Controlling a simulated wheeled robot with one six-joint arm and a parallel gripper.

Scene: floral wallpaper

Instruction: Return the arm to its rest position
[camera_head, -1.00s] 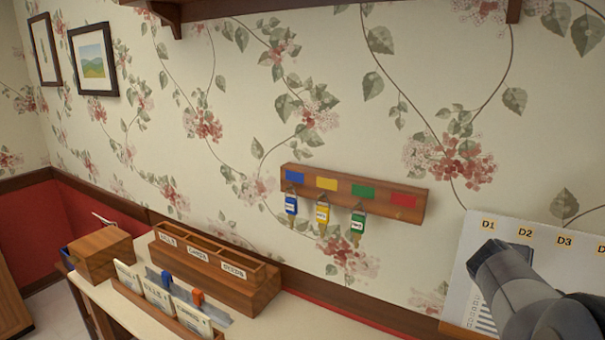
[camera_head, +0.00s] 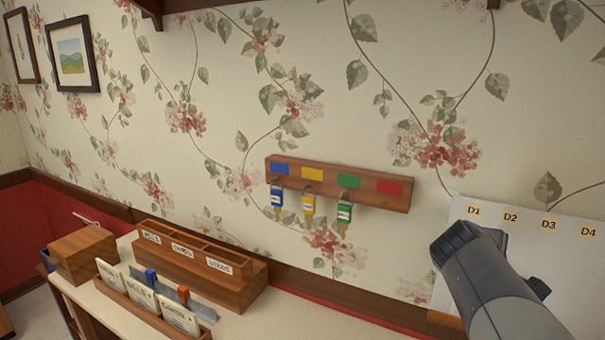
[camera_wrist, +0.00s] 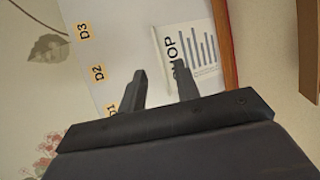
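My gripper (camera_wrist: 160,72) shows in the wrist view with its two dark fingers apart and nothing between them. Behind the fingers is a pale board (camera_wrist: 120,40) with yellow labels D1, D2 and D3, and a white paper marked "SHOP" (camera_wrist: 195,50) with vertical bars. In the head view my dark arm reaches up from the lower right, in front of the same white board (camera_head: 575,265) labelled D1 to D4. The fingers cannot be made out clearly there.
A wooden key rack (camera_head: 340,183) on the floral wall holds blue, yellow and green tagged keys; its red place has no key. The desk at lower left holds a wooden sorter (camera_head: 235,285), a card holder (camera_head: 150,310) and a wooden box (camera_head: 82,255).

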